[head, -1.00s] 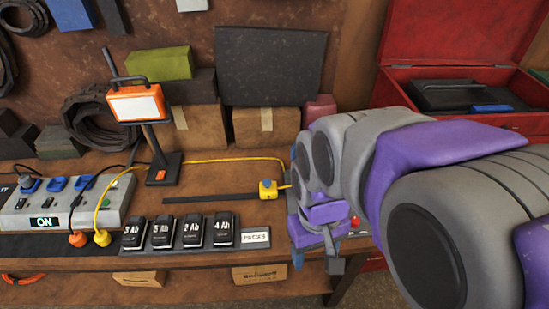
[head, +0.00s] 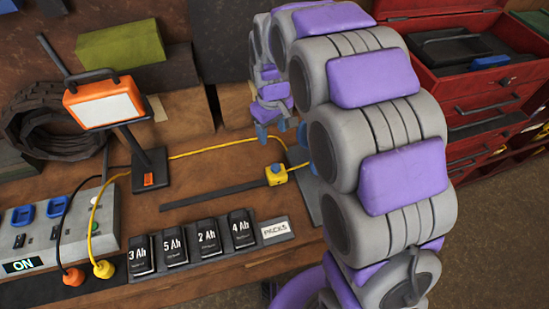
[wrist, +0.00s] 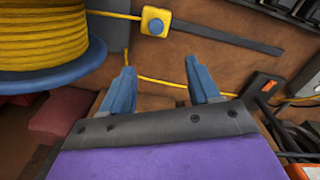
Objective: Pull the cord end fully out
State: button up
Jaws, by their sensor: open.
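A yellow cord (head: 225,148) runs from a yellow plug (head: 103,268) at the power strip (head: 108,222), past the lamp and across the bench to the right, where my arm hides part of it. A yellow block with a blue button (head: 276,174) sits at the right end of a black strip; it also shows in the wrist view (wrist: 155,21). A blue reel (wrist: 60,76) wound with yellow cord fills the wrist view's upper left. My gripper (wrist: 160,72) is open and empty, fingers pointing down over the bench. The cord passes across the gap between the fingers in the wrist view; its depth is unclear.
An orange work lamp (head: 102,102) stands left of the gripper. Battery packs (head: 190,242) sit in a row at the front. An orange plug (head: 72,278) is beside the yellow one. A red tool chest (head: 470,85) stands right.

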send_near(276, 166)
jog(key=f, duration=0.2)
jog(key=f+b, duration=0.1)
jog(key=f, duration=0.1)
jog(key=a+f+b, duration=0.1)
jog(key=f, duration=0.1)
jog(key=shift+s+f, duration=0.1)
jog(key=shift+f, duration=0.15)
jog(key=shift+d+f, duration=0.5)
jog(key=shift+f, duration=0.35)
jog(key=shift+d+f, duration=0.2)
jog(key=shift+d, duration=0.25)
jog(key=shift+a, duration=0.75)
jog(key=c, duration=0.3)
jog(key=shift+d, duration=0.4)
jog(key=c, duration=0.6)
grip_shut()
